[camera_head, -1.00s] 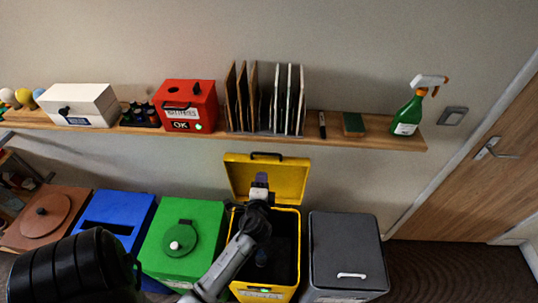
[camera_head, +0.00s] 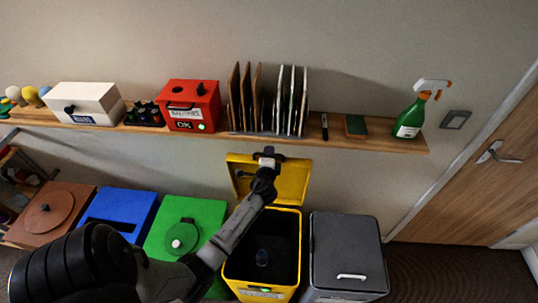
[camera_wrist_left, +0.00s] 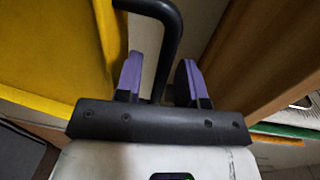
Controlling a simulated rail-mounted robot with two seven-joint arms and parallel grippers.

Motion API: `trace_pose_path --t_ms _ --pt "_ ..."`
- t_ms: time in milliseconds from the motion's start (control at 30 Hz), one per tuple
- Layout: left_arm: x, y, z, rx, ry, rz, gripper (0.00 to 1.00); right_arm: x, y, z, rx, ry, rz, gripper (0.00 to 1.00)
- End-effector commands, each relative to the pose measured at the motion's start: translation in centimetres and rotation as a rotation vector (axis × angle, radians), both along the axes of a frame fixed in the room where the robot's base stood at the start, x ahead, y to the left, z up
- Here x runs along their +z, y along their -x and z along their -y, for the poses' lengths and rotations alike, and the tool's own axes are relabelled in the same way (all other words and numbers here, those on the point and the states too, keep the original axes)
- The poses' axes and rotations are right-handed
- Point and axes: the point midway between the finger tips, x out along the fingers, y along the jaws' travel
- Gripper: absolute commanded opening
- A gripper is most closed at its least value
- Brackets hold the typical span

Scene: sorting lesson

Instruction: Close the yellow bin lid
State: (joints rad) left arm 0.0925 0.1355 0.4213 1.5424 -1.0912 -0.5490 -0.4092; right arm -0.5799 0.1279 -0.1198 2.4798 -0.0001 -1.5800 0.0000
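The yellow bin (camera_head: 230,272) stands between the green and grey bins. Its yellow lid (camera_head: 290,182) is open and stands up at the back, and fills the upper left of the left wrist view (camera_wrist_left: 50,50). My right gripper is not in view.
A wooden shelf (camera_head: 380,141) runs just above the lid, with upright panels (camera_head: 268,100) and a red box (camera_head: 190,105). The green bin (camera_head: 205,215) and grey bin (camera_head: 345,250) flank the yellow one.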

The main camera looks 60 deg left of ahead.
Motion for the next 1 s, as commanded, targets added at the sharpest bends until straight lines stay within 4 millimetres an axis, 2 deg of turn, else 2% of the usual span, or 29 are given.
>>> trace_pose_path --t_ms 367,733,1000 --pt "0.0 -0.21 -0.28 0.0 0.001 0.001 0.36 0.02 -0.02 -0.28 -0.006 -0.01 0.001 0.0" --pt "-0.01 -0.19 -0.27 0.0 0.001 0.001 0.02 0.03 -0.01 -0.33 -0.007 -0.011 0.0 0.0" --pt "-0.02 -0.19 -0.27 0.0 0.001 0.001 0.0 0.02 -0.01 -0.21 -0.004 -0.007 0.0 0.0"
